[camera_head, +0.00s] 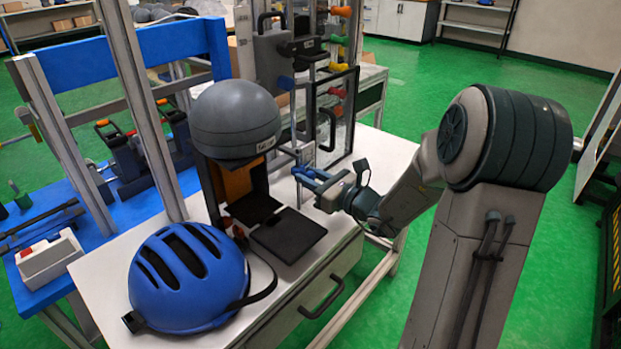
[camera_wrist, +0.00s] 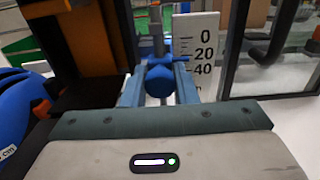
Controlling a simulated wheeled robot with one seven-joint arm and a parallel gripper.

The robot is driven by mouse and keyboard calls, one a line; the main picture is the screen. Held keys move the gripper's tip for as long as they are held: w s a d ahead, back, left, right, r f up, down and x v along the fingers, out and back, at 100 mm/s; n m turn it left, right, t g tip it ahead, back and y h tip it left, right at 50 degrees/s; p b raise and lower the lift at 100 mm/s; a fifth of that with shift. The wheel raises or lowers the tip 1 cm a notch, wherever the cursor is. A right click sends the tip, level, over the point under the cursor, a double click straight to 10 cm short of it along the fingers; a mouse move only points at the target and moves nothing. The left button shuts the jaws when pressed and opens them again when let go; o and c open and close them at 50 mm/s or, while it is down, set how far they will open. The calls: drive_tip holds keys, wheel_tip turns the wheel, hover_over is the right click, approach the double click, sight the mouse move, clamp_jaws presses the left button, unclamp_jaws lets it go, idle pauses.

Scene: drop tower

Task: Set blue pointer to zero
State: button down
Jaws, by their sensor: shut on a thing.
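The blue pointer (camera_wrist: 159,82) is a blue knob on an upright grey rod, seen in the middle of the wrist view. Behind it and to its right stands a white scale (camera_wrist: 196,50) with the marks 0, 20 and 40, 0 being uppermost. The knob appears about level with the 40 mark from this angle. My gripper (camera_wrist: 158,92) has its two blue fingers on either side of the knob, shut on it. In the head view my gripper (camera_head: 306,174) reaches in from the right beside the tower, and its fingers hide the pointer there.
A grey dome headform (camera_head: 235,118) hangs above a dark plate (camera_head: 289,235). A blue helmet (camera_head: 180,275) with a dark strap lies on the white table (camera_head: 98,290) at front left. A framed clear panel (camera_head: 340,115) stands just behind my gripper. A drawer handle (camera_head: 322,298) juts from the table front.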

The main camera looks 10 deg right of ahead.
drive_tip(key=shift+r+p, duration=0.6)
drive_tip(key=shift+r, duration=0.75)
drive_tip(key=c, duration=1.2)
unclamp_jaws()
drive_tip(key=shift+r, duration=0.1)
drive_tip(key=p+v, duration=0.1)
drive_tip(key=v, duration=1.3)
